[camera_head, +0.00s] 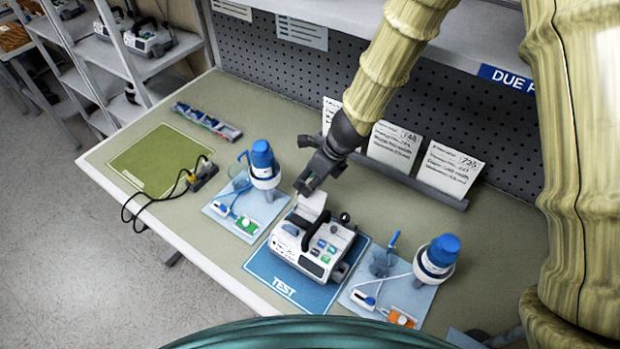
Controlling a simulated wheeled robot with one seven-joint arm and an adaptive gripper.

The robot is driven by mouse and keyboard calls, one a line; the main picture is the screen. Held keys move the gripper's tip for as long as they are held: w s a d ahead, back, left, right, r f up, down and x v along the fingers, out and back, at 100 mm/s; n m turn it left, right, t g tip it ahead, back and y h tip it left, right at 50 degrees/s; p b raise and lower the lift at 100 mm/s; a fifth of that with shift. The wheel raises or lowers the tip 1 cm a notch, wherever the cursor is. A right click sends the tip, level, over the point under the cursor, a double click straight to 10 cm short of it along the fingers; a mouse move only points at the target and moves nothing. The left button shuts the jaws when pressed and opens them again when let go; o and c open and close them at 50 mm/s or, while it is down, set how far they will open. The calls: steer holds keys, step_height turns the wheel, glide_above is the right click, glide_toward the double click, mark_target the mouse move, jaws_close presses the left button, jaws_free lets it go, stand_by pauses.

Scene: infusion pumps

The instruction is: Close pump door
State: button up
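A white infusion pump (332,240) with a black carrying handle and coloured buttons stands on the blue mat marked TEST (268,268). A pale flap that looks like its door (312,204) sticks up at the pump's back left, apparently open. My gripper (306,187) comes down from above, with its dark fingertips just above and behind this flap. I cannot tell whether they touch it or whether the fingers are open or shut. Nothing held shows between them.
Light-blue mats with blue-capped bottles (263,165) (437,258) and tubing lie on both sides of the pump. A black-corded yellow-black device (202,175) lies left. Cards (394,147) stand behind on a rail.

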mark_target(310, 201)
steer(key=s, duration=0.1)
steer(key=s+r, duration=0.1)
steer(key=s, duration=0.2)
steer(key=shift+r, duration=0.4)
steer(key=shift+c, duration=0.4)
steer(key=shift+w, duration=0.15)
steer(key=c, duration=0.4)
steer(key=shift+w+f, duration=0.8)
steer(key=shift+w, duration=0.3)
jaws_close()
steer(key=shift+s+r, duration=0.3)
steer(key=shift+s, duration=0.2)
steer(key=shift+w+f, duration=0.1)
steer(key=shift+w, duration=0.1)
